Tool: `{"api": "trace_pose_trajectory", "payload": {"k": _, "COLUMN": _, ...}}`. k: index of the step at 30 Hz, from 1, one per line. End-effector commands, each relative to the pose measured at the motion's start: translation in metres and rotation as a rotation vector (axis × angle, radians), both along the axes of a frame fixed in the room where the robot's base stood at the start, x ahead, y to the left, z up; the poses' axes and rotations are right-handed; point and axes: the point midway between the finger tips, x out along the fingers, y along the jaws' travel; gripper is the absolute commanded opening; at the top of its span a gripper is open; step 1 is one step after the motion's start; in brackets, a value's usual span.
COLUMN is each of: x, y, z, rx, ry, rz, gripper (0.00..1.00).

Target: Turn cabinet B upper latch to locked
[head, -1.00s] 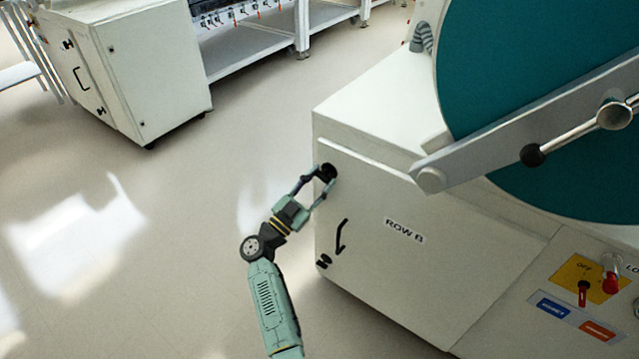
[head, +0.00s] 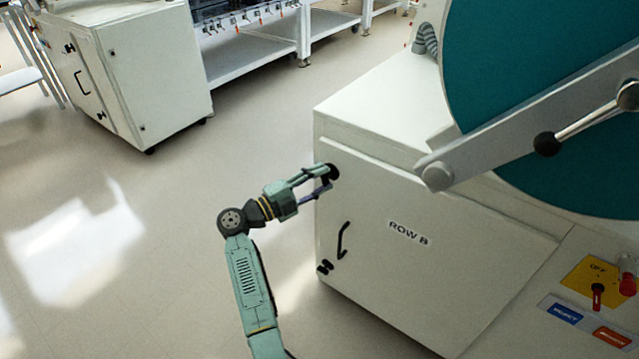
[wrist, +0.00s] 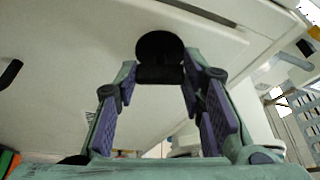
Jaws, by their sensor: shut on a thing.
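Cabinet B (head: 440,268) is the white cabinet with the "ROW B" label on its door. Its upper latch (head: 333,172) is a small black knob near the door's top left corner. My gripper (head: 325,178) reaches it from the left, with its fingers around it. In the wrist view the latch (wrist: 160,58) shows as a round black base with a black grip part. The fingertips (wrist: 161,72) are shut on that part from both sides. The fingers partly hide the latch in the head view, and I cannot read its lock position.
A black door handle (head: 342,240) and a black lower latch (head: 325,267) sit below on the same door. A grey bar with a black-knobbed lever (head: 546,144) crosses above the cabinet. Another white cabinet (head: 165,75) stands at the back left. The floor to the left is clear.

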Motion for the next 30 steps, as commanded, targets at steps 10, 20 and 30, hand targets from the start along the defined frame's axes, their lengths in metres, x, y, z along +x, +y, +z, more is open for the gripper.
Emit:
{"api": "trace_pose_trajectory", "payload": {"k": 10, "x": 0.0003, "y": 0.0006, "z": 0.0012, "rx": 0.189, "ry": -0.138, "rz": 0.001, "gripper": 0.08}}
{"api": "trace_pose_trajectory", "payload": {"k": 20, "x": 0.0002, "y": 0.0005, "z": 0.0018, "rx": 0.263, "ry": -0.192, "rz": 0.001, "gripper": 0.08}}
{"api": "trace_pose_trajectory", "payload": {"k": 30, "x": 0.0003, "y": 0.0003, "z": 0.0021, "rx": 0.271, "ry": -0.197, "rz": 0.001, "gripper": 0.08}}
